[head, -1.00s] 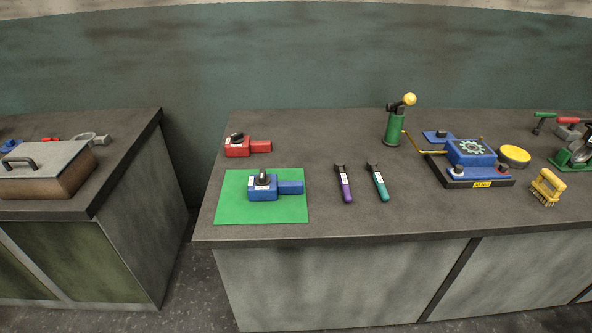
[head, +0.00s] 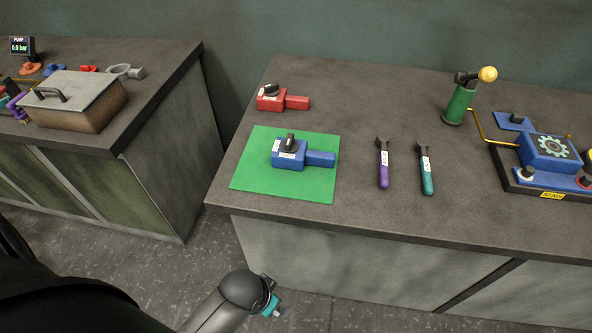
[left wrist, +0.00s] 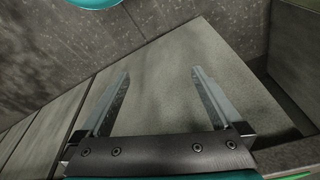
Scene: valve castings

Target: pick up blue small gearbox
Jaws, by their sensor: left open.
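A small blue gearbox (head: 290,154) with a black knob, white labels and a blue block out to its right rests on a green mat (head: 250,177) on the middle bench. In the left wrist view my left gripper (left wrist: 162,72) is open, its two fingers apart with nothing between them. Grey cabinet faces and floor lie beyond them. In the head view, my left arm comes in low at the left, in front of the bench and well short of the mat. The gearbox does not show in the left wrist view. My right gripper is not in view.
A red casting (head: 272,100) lies behind the mat. Purple (head: 383,168) and teal (head: 427,172) tools lie to its right. A green pump (head: 458,104) and a bigger blue unit with a gear emblem (head: 548,150) stand further right. A lidded box (head: 75,98) is on the left bench.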

